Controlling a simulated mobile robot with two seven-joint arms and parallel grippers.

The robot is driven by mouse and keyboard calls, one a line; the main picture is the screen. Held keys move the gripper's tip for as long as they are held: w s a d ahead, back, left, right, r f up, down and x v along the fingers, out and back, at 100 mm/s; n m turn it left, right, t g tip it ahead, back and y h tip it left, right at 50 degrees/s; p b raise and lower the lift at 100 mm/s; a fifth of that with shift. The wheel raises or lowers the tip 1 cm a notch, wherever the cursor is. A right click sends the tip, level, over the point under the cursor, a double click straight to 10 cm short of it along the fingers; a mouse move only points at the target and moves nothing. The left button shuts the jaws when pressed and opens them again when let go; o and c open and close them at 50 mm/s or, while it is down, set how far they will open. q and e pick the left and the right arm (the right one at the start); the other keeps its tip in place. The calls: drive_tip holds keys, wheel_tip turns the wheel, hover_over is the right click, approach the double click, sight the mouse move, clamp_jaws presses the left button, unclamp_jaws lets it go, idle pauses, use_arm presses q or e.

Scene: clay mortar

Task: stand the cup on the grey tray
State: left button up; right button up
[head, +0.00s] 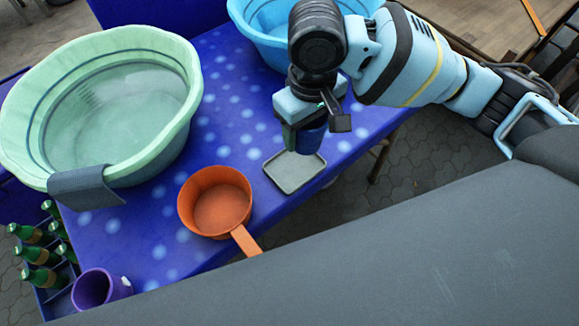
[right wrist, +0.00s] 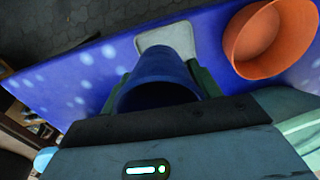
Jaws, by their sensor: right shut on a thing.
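The dark blue cup (head: 313,142) is between the fingers of my right gripper (head: 301,138), which is shut on it. In the right wrist view the cup (right wrist: 160,70) shows between both fingers, seen from above. The small grey tray (head: 295,177) lies on the blue table near its right edge. The cup overlaps the tray's far edge in the head view; I cannot tell whether it touches the tray. The tray (right wrist: 168,33) shows just beyond the cup in the wrist view, its near part hidden. My left gripper is not in view.
An orange saucepan (head: 216,200) stands left of the tray. A green basin (head: 110,100) with a grey cloth (head: 85,185) on its rim fills the left. A light blue basin (head: 260,35) is behind my arm. A purple mug (head: 100,289) and crated bottles (head: 35,255) are at lower left.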

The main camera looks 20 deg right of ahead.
drive_tip(key=shift+w+a+f+n+b, duration=0.3)
drive_tip(key=shift+w+a+f+b, duration=0.35)
drive_tip(key=shift+b, duration=0.3)
drive_tip(key=shift+w+a+r+b, duration=0.1)
drive_tip(key=shift+w+a+b, duration=0.05)
drive_tip(key=shift+w+b, duration=0.2)
drive_tip(key=b, duration=0.1)
approach(295, 167)
drive_tip(key=shift+f+b, duration=0.7)
drive_tip(key=shift+f, duration=1.6)
drive_tip(key=shift+f, duration=0.15)
drive_tip(key=o, duration=1)
